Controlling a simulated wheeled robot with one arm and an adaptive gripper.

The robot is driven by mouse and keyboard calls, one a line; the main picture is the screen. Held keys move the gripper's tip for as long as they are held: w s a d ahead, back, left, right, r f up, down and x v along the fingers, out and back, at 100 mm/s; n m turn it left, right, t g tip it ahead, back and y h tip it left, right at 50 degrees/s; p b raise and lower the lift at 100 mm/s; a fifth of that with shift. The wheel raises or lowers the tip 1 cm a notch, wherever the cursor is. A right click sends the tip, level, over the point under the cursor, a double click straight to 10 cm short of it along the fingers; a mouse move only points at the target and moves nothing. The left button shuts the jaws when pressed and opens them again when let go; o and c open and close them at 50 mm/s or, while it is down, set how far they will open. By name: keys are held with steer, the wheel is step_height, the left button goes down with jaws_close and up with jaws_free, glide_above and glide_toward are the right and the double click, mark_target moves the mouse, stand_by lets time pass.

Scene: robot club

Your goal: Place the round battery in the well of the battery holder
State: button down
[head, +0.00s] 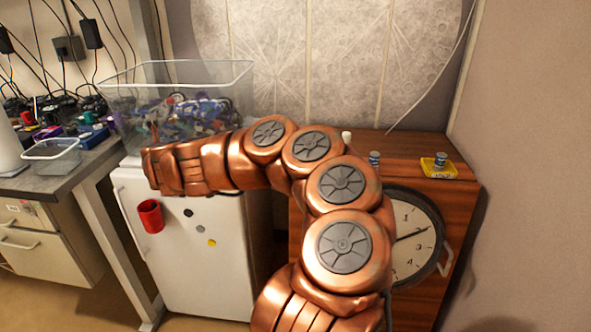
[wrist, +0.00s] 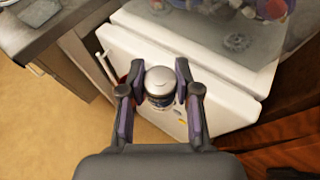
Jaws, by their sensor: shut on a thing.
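My gripper (wrist: 160,82) is shut on a round battery (wrist: 160,86) in the wrist view. The battery has a domed silver top and a dark lower band, and sits between the two fingers above the white fridge. In the head view my copper arm reaches left over the fridge, and the battery and fingers cannot be made out. A small yellow holder (head: 428,169), apparently the battery holder, lies on the wooden cabinet at the right, far from my gripper. A blue-and-silver cylinder (head: 441,159) stands in or on it. The inside of its well cannot be made out.
The wooden cabinet (head: 408,146) also carries another blue-and-silver cylinder (head: 374,158) and a small white item (head: 347,139). A clear bin (head: 190,72) of parts stands on the white fridge (head: 180,270). A red cup (head: 150,216) is at the fridge front. A clock (head: 412,232) fronts the cabinet.

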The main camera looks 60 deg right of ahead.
steer(key=s+d+f+m+g+h+b, duration=0.1)
steer(key=s+d+m+g+h+b, duration=0.45)
steer(key=s+d, duration=1.05)
steer(key=s+d+m+g+b, duration=0.1)
steer(key=s+d+m+g, duration=0.25)
steer(key=s, duration=0.25)
steer(key=s+d+f+m+g+b, duration=0.1)
steer(key=s+d+m+g, duration=0.1)
steer(key=s+m+g, duration=0.35)
steer(key=s+d+m+g+b, duration=0.1)
steer(key=s+d+m+g, duration=0.1)
steer(key=s, duration=0.6)
steer(key=w+d, duration=0.1)
steer(key=d, duration=0.4)
steer(key=w+d+f+p, duration=0.1)
steer(key=d, duration=0.4)
steer(key=w+d+p, duration=0.1)
steer(key=d, duration=0.4)
steer(key=shift+w+d+f, duration=0.1)
steer(key=shift+f, duration=0.2)
steer(key=shift+d, duration=0.15)
steer(key=shift+d+f, duration=0.1)
steer(key=shift+f, duration=2)
steer(key=c, duration=0.9)
jaws_free()
steer(key=shift+o, duration=0.4)
steer(key=shift+r, duration=0.2)
